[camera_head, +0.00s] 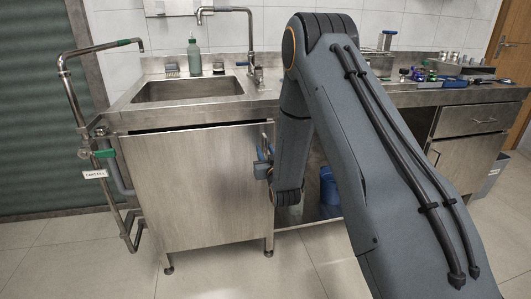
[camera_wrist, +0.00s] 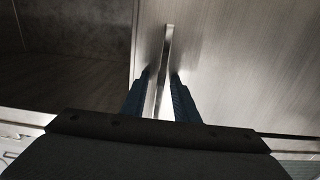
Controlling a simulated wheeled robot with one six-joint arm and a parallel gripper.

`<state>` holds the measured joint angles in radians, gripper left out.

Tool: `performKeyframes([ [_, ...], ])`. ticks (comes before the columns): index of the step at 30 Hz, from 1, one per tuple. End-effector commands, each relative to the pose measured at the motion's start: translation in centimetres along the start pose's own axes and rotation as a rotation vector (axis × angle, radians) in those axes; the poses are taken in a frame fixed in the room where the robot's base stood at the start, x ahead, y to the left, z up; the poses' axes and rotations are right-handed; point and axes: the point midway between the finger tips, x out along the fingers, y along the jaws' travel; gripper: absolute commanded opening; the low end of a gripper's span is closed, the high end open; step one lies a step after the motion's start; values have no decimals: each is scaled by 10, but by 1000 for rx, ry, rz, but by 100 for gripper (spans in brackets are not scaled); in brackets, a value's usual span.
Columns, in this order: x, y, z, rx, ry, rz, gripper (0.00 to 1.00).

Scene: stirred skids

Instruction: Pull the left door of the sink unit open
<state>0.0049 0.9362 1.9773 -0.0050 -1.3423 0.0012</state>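The left door (camera_head: 195,190) of the sink unit is a flat brushed steel panel below the basin. A thin dark gap runs along its top; I cannot tell whether it stands slightly ajar. Its upright bar handle (camera_head: 264,140) is near the right edge, partly hidden by my gripper (camera_head: 263,162). In the wrist view, the handle (camera_wrist: 166,48) runs between the two blue fingers of my gripper (camera_wrist: 160,75). The fingers are apart, one on each side of the bar, with narrow gaps beside it. The door face (camera_wrist: 240,60) fills the right side there.
Pipes with a green valve (camera_head: 104,153) stand left of the unit. A sink basin (camera_head: 188,90) and a green bottle (camera_head: 194,58) are above the door. A blue bucket (camera_head: 329,190) is behind my arm. The tiled floor (camera_head: 215,275) before the door is clear.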

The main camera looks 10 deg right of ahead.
Motion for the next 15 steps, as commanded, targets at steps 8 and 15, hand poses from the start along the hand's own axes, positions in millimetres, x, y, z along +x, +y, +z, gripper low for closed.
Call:
performKeyframes([
  [8,0,0,0,0,0,0,0],
  [15,0,0,0,0,0,0,0],
])
